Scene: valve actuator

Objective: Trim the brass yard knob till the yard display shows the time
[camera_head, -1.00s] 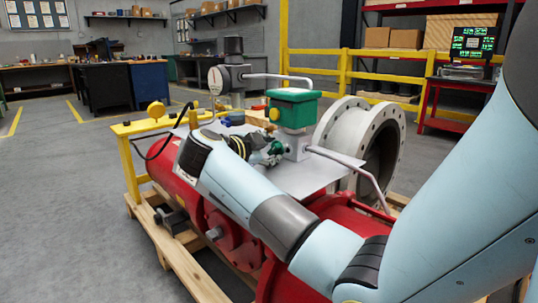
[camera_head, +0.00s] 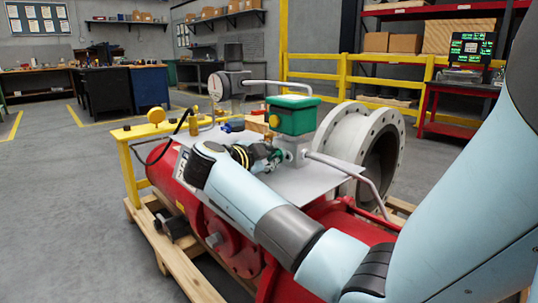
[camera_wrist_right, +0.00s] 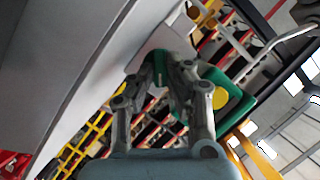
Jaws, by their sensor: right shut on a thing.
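My right gripper (camera_head: 268,157) is at the upper plate of the red actuator, below and left of the green box (camera_head: 292,115). In the right wrist view its fingers (camera_wrist_right: 163,68) are closed around a small dark green part (camera_wrist_right: 160,67), mostly hidden between them. The green box also shows there (camera_wrist_right: 238,88), with a yellow round knob (camera_wrist_right: 220,99). I cannot tell which part is the brass yard knob. The yard display (camera_head: 472,47) is a dark screen with green characters at the upper right, too small to read. My left gripper is out of view.
The red actuator (camera_head: 172,175) lies on a wooden pallet (camera_head: 180,272). A grey flanged pipe ring (camera_head: 345,140) stands behind it. A grey gauge (camera_head: 222,87) and a bent metal tube (camera_head: 350,170) rise near the plate. Open floor lies left.

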